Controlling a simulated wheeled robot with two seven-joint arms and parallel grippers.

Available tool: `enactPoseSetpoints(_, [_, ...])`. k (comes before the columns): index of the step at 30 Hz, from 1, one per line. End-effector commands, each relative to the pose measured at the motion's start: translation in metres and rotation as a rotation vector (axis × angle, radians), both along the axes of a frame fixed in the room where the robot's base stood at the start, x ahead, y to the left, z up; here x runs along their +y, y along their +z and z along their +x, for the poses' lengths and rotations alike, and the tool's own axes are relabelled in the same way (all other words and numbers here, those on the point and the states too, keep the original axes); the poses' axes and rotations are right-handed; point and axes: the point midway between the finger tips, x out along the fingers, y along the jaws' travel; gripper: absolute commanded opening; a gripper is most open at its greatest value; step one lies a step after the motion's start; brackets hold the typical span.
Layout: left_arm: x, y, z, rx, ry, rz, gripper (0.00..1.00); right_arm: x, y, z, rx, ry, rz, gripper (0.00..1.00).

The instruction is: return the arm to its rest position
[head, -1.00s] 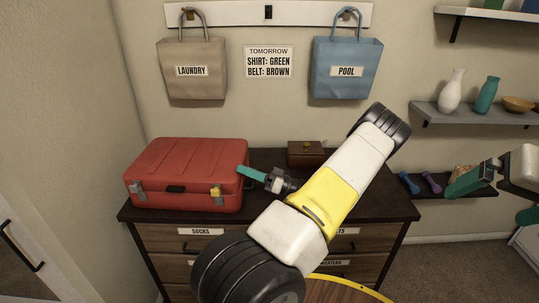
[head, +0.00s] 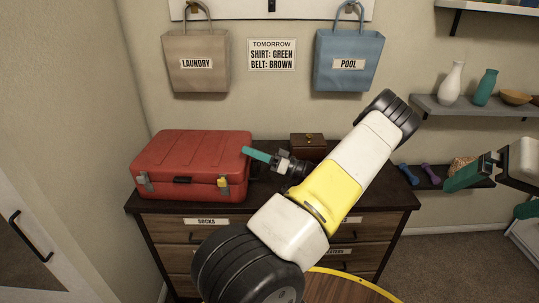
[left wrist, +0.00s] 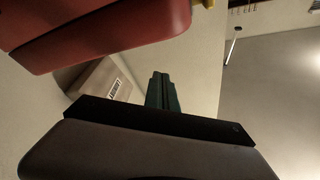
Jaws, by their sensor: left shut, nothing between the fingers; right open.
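My left gripper (head: 246,151) is shut and empty. Its teal fingers point left at the right side of a closed red suitcase (head: 185,158) on the dresser; whether they touch it I cannot tell. My left arm reaches across the middle of the head view and hides part of the dresser. In the left wrist view the shut teal fingers (left wrist: 160,92) hold nothing, and the suitcase (left wrist: 100,30) fills the upper left. My right gripper (head: 488,192) is open and empty at the right edge, its two teal fingers apart.
The dark dresser top (head: 265,192) also holds a small brown box (head: 308,146) behind my left arm. A laundry bag (head: 196,78) and a pool bag (head: 345,80) hang on the wall. Shelves (head: 440,110) with vases and dumbbells stand at the right.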

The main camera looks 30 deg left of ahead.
Motion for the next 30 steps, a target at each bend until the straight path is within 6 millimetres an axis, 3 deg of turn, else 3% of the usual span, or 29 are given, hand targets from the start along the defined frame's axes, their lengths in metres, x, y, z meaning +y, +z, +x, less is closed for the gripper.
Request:
enactPoseSetpoints(1, [-0.014, -0.009, 0.007, 0.001, -0.008, -0.002, 0.00, 0.000, 0.000, 0.000, -0.001, 0.000, 0.000, 0.99])
enactPoseSetpoints(6, [-0.047, -0.021, 0.023, 0.002, -0.008, 0.001, 0.00, 0.000, 0.000, 0.000, 0.001, 0.000, 0.000, 0.99])
enactPoseSetpoints(12, [-0.074, -0.031, 0.036, -0.001, -0.005, 0.002, 0.00, 0.000, 0.000, 0.000, 0.000, 0.000, 0.000, 0.99])
enactPoseSetpoints(23, [-0.082, -0.032, 0.037, 0.004, 0.018, -0.027, 0.00, 0.000, 0.000, 0.000, 0.000, 0.000, 0.000, 0.99])
enactPoseSetpoints(26, [-0.077, -0.027, 0.027, 0.022, 0.076, -0.123, 0.00, 0.000, 0.000, 0.000, 0.000, 0.000, 0.000, 0.99])
enactPoseSetpoints(30, [-0.074, -0.018, 0.002, 0.076, 0.192, -0.387, 0.00, 0.000, 0.000, 0.000, 0.000, 0.000, 0.000, 0.99])
